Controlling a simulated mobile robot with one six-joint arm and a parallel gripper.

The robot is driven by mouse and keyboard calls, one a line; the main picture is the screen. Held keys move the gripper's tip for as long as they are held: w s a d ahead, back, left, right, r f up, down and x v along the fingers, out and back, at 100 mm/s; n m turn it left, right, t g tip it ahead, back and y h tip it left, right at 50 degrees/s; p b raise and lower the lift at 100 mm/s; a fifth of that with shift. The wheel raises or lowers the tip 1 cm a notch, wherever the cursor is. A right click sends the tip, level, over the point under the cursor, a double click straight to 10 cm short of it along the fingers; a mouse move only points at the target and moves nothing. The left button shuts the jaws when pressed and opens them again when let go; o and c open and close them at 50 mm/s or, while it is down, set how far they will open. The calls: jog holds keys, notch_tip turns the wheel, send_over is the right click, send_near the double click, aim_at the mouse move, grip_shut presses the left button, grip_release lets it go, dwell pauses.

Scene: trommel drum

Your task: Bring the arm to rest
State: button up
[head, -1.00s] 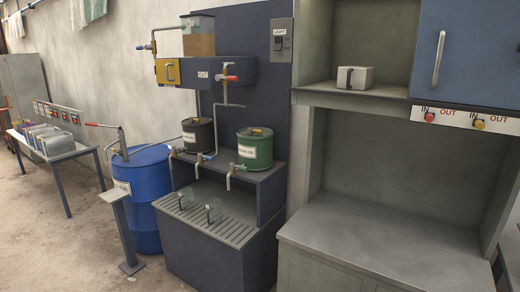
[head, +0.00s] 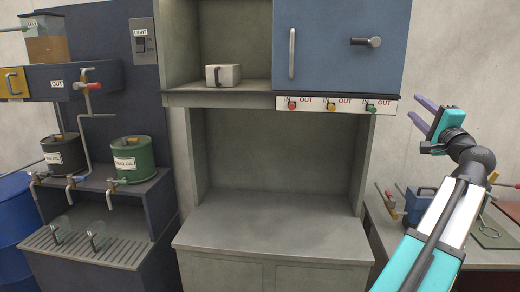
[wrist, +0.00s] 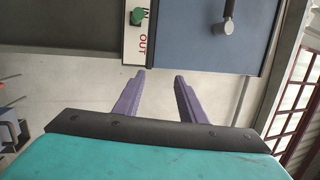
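My gripper (head: 424,114) is raised at the right in the head view, in front of the pale wall and to the right of the blue cabinet door. In the wrist view its two purple fingers (wrist: 160,73) stand apart with nothing between them. Beyond the fingertips, the wrist view shows the blue cabinet door (wrist: 212,40) and the IN/OUT button strip (wrist: 138,45). I see no contact between the fingers and anything.
The grey cabinet has an empty counter (head: 275,235) and a shelf with a white box (head: 223,75). The button strip (head: 336,105) runs below the blue door (head: 340,60). At right, a side table holds a blue toolbox (head: 418,204). Green (head: 138,160) and black drums stand left.

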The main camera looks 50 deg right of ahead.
jog(key=w+a+f+n+y, duration=0.2)
jog(key=w+f+n+y, duration=0.15)
jog(key=w+f, duration=1.15)
jog(key=w+a+f+n+y, duration=0.25)
jog(key=w+f+y, duration=0.25)
jog(key=w+f, duration=1)
jog(key=w+a+f+n+g+y, duration=0.2)
jog(key=w+a+f+n+y, duration=0.15)
jog(key=w+a+f, duration=0.8)
jog(key=w+a+f+n+g+y, duration=0.2)
jog(key=w+a+f+y, duration=0.2)
jog(key=w+a+f, duration=0.7)
jog(key=s+a+f+n+g+y, duration=0.2)
jog(key=s+a+f+n+g, duration=0.15)
jog(key=a+f, duration=1.15)
jog(key=s+a+f+n+g+y, duration=0.2)
jog(key=s+a+f+n+g, duration=0.15)
jog(key=a+f, duration=1.1)
jog(key=s+a+f+n+g+h, duration=0.2)
jog(key=s+a+f+n+g, duration=0.3)
jog(key=s+a, duration=0.6)
jog(key=s+a+f+n+g+h, duration=0.2)
jog(key=s+a+f+n+g, duration=0.2)
jog(key=s+a+f, duration=0.65)
jog(key=s+d+f+b, duration=0.2)
jog(key=f+b, duration=0.4)
jog(key=b, duration=0.4)
jog(key=shift+s+d+f, duration=0.15)
jog(key=shift+s+f, duration=0.15)
jog(key=shift+s, duration=0.2)
